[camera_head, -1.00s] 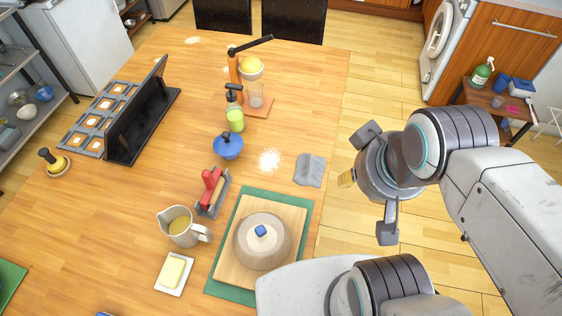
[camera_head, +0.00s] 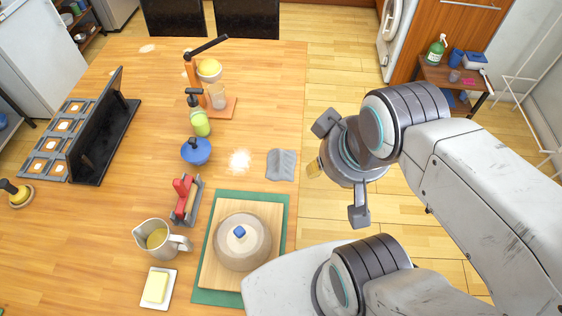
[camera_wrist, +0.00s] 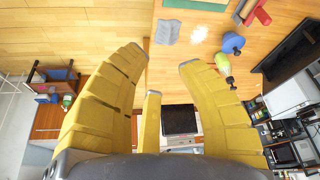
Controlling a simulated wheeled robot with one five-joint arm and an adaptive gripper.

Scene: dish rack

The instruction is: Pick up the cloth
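The grey cloth (camera_head: 281,164) lies folded flat on the wooden table near its right edge, next to a white powdery patch. In the wrist view the cloth (camera_wrist: 167,32) is at the top middle, beyond the fingertips. My gripper (camera_head: 315,170) is to the right of the cloth and above the floor past the table edge, not touching it. In the wrist view its yellow fingers (camera_wrist: 160,55) are spread wide with nothing between them. In the head view most of the fingers are hidden behind the gripper's body.
A cutting board (camera_head: 207,272) with a domed lid (camera_head: 242,252) on it is in front of the cloth. A juicer (camera_head: 217,102) stands behind. The table around the cloth is mostly clear.

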